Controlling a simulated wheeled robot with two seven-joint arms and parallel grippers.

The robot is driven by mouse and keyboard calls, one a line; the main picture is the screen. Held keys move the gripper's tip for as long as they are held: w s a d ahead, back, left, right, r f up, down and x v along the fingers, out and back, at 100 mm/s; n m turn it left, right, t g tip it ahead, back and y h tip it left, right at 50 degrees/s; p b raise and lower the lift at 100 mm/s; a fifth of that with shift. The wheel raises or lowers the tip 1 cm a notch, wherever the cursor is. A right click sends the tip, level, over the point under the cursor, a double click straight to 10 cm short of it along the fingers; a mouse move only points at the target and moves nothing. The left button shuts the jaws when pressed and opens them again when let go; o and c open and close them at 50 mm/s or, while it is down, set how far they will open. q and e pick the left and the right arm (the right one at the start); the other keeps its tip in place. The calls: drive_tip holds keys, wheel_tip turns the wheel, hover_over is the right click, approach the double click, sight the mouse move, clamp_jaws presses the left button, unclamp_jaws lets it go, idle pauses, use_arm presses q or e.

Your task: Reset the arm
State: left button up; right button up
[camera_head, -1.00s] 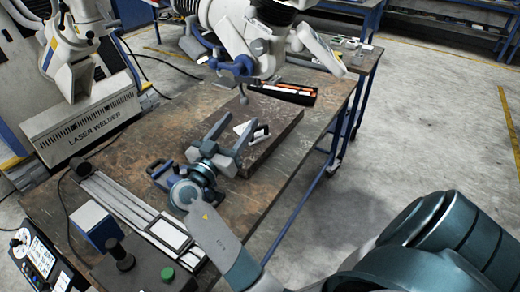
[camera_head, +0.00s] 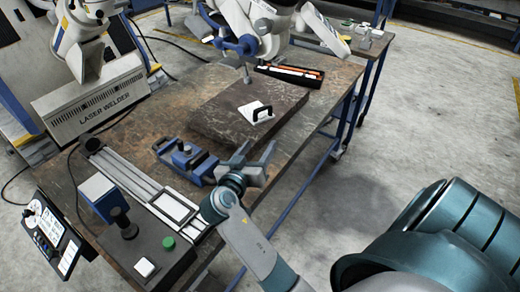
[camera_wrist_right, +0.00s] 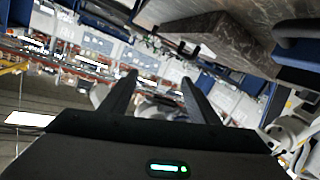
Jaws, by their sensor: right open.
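A white piece with a black handle (camera_head: 262,112) lies on the slab. My right gripper (camera_head: 258,158) is open and empty, in front of the slab's near edge and apart from the microscope arm. In the right wrist view its two fingers (camera_wrist_right: 152,98) are spread with nothing between them. My left gripper is not in view.
A blue clamp (camera_head: 188,160) sits on the workbench (camera_head: 130,140) left of my right gripper. A control box with a green button (camera_head: 168,243) and a rail (camera_head: 130,178) stand at the front left. A laser welder (camera_head: 95,105) stands behind. Open floor lies to the right.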

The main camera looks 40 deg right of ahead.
drive_tip(key=shift+s+f, duration=0.1)
drive_tip(key=shift+f, duration=0.1)
idle(0.5)
